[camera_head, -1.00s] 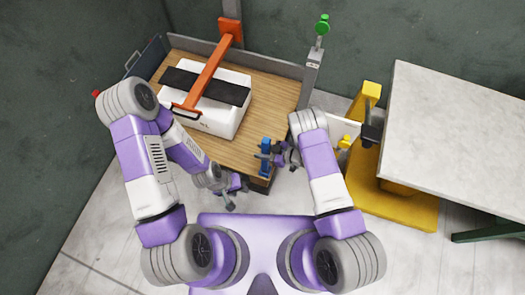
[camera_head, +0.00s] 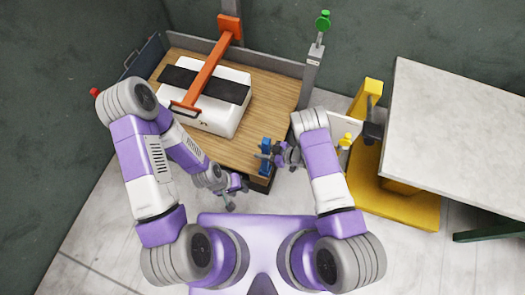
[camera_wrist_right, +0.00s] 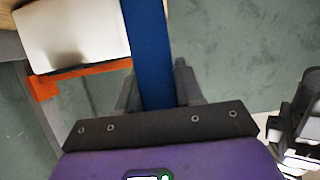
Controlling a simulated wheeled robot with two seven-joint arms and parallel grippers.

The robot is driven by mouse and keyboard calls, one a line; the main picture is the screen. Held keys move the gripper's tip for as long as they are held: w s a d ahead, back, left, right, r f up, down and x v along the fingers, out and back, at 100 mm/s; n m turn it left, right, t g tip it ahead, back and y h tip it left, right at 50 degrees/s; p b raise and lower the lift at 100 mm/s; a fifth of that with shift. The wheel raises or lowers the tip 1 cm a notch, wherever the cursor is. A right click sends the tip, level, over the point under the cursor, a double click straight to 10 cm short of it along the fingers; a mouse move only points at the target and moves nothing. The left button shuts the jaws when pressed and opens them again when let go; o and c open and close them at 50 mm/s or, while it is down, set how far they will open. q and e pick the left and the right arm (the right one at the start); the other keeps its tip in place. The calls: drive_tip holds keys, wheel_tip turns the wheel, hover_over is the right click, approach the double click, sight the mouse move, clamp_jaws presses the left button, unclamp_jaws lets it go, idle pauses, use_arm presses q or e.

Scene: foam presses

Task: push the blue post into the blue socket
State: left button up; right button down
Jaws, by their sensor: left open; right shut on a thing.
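The blue post (camera_head: 265,146) stands at the front right corner of the wooden bench. My right gripper (camera_head: 270,156) is shut on it from the right. In the right wrist view the blue post (camera_wrist_right: 148,45) runs as a long bar between the fingers of my right gripper (camera_wrist_right: 155,88). I cannot tell the blue socket apart from the post; the gripper and the post's lower end hide that spot. My left gripper (camera_head: 231,198) is open and empty, low in front of the bench's front edge, apart from the post.
A white case with a black band (camera_head: 228,115) lies on the wooden bench (camera_head: 278,100) under an orange bar (camera_head: 208,68). A grey post with a green knob (camera_head: 322,20) stands at the bench's right. A yellow stand (camera_head: 405,208) and a pale table (camera_head: 455,125) are further right.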

drive_tip(key=shift+f+b, duration=1.95)
drive_tip(key=shift+f, duration=0.25)
drive_tip(key=c, duration=0.6)
unclamp_jaws()
drive_tip(key=shift+c, duration=0.2)
drive_tip(key=shift+d+r, duration=0.1)
drive_tip(key=p+v, duration=0.2)
drive_tip(key=v, duration=0.5)
drive_tip(key=shift+d, duration=0.15)
drive_tip(key=shift+s, duration=0.1)
